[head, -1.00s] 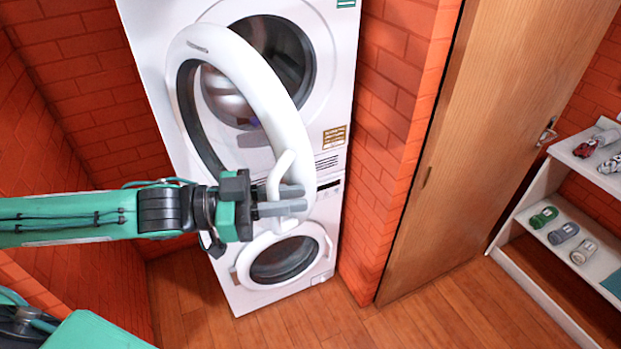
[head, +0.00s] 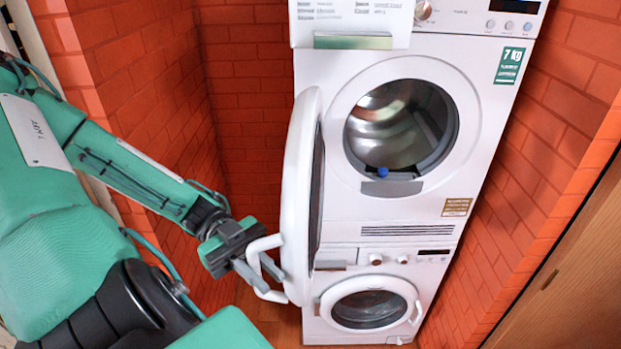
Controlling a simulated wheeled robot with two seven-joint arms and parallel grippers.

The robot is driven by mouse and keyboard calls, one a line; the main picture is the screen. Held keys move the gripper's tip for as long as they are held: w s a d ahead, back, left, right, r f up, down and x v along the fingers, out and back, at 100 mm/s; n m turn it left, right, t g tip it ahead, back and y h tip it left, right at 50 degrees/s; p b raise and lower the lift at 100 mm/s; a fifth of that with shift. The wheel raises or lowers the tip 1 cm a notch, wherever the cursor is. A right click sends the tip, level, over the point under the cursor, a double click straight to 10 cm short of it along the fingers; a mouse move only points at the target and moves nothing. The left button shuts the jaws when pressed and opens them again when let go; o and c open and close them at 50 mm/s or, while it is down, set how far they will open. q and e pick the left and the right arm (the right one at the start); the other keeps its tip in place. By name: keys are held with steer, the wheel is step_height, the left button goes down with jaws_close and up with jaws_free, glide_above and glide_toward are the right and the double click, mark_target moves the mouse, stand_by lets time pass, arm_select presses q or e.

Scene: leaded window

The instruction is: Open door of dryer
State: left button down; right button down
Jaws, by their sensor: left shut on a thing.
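The white dryer (head: 480,90) is the upper machine of a stack. Its round door (head: 297,190) is swung wide to the left and seen nearly edge-on. The drum opening (head: 400,125) is uncovered, with a small blue thing (head: 382,172) at its lower rim. My left gripper (head: 268,272) is shut on the white door handle (head: 262,245), at the lower left edge of the door. My right gripper is out of view.
A white washer (head: 420,270) with a shut round door (head: 370,305) stands under the dryer. A red brick wall (head: 140,80) is close on the left. Another brick wall (head: 540,130) and a wooden door (head: 570,270) are on the right.

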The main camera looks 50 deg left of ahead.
arm_select(q)
steer(key=s+a+m+g+p, duration=0.1)
steer(key=s+a+g, duration=0.1)
steer(key=a, duration=0.7)
steer(key=s+a+m+g+p, duration=0.1)
steer(key=s+a+m+g, duration=0.1)
steer(key=s+a, duration=0.3)
steer(key=shift+s+a+f+g+y, duration=0.15)
steer(key=shift+a+g+y, duration=0.45)
steer(key=shift+a, duration=1.8)
steer(key=c, duration=1.7)
jaws_free()
steer(key=shift+o, duration=0.4)
steer(key=shift+s+a+m+h, duration=0.1)
steer(key=shift+s+m+h, duration=0.2)
steer(key=shift+w, duration=0.1)
